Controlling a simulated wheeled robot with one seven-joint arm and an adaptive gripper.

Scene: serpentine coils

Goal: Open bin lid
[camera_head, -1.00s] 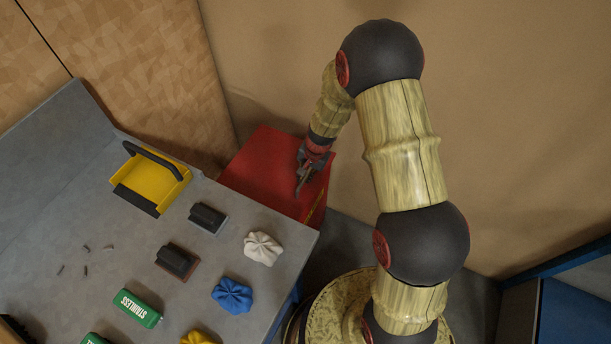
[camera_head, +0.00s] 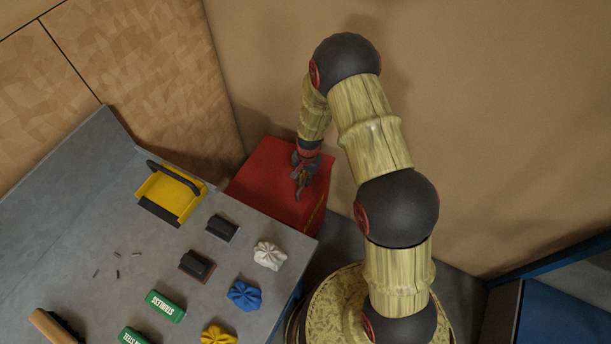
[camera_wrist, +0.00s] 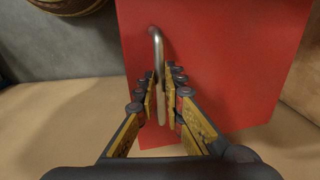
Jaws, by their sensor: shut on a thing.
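The red bin (camera_head: 262,184) stands past the bench's far right corner, its red lid lying flat on top as far as I can see. In the wrist view the red lid (camera_wrist: 225,60) fills the upper middle. A bent metal bar handle (camera_wrist: 155,40) rises from it and runs between my fingers. My gripper (camera_head: 298,194) is over the lid's right part in the head view. In the wrist view my gripper (camera_wrist: 163,85) is shut on the handle. The fingers hide part of the bar, and the head view is too small to show the handle.
The grey bench (camera_head: 75,210) on the left holds a yellow dustpan (camera_head: 172,194), black-topped blocks (camera_head: 197,265), crumpled cloths (camera_head: 244,296), green boxes (camera_head: 165,306) and a brush (camera_head: 55,326). A brown wall (camera_head: 480,120) stands close behind the bin.

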